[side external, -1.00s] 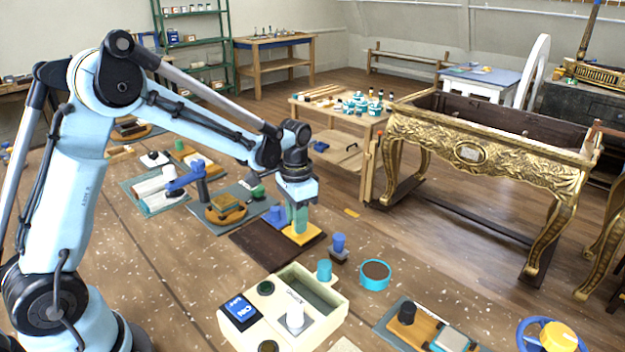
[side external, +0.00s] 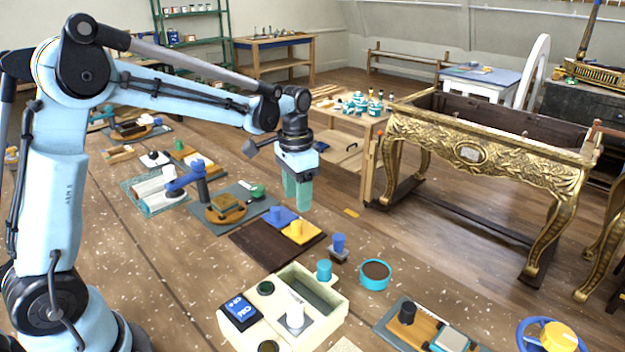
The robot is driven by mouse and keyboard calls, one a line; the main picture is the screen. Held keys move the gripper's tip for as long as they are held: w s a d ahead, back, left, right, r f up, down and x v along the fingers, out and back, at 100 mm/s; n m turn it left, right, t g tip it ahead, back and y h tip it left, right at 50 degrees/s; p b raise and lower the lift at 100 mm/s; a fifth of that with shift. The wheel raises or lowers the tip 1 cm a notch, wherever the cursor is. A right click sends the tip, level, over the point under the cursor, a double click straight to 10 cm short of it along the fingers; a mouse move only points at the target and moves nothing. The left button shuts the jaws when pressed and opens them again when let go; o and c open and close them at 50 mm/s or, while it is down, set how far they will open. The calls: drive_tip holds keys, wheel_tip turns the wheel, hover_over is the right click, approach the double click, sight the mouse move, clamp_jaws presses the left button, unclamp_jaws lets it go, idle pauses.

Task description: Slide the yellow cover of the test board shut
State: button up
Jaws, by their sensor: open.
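The test board looks to be the dark brown board (side external: 262,244) in the middle of the table. Its yellow cover (side external: 303,239) lies flat at the board's right end, with a small yellow knob standing on it. A blue plate with a blue knob (side external: 277,214) lies directly beside the cover, on its far left side. My gripper (side external: 297,203) has two green fingers pointing down. It is open and empty, above the cover and apart from its knob. I cannot tell whether anything lies beneath the cover.
A blue-knobbed block (side external: 338,246) and a teal round cup (side external: 375,274) stand to the right. A cream box with switches (side external: 318,299) is in front. A grey board with an amber block (side external: 226,207) lies to the left.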

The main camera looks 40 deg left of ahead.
sight(297, 222)
drive_tip(key=shift+r, duration=2.85)
drive_tip(key=s+d+n+t, duration=0.1)
drive_tip(key=s+d+t, duration=0.1)
drive_tip(key=s, duration=0.5)
drive_tip(key=s+d+f+n+t, duration=0.1)
drive_tip(key=s+d+n+t, duration=0.1)
drive_tip(key=s+t, duration=0.3)
drive_tip(key=shift+s+f, duration=0.25)
drive_tip(key=shift+s, duration=1.05)
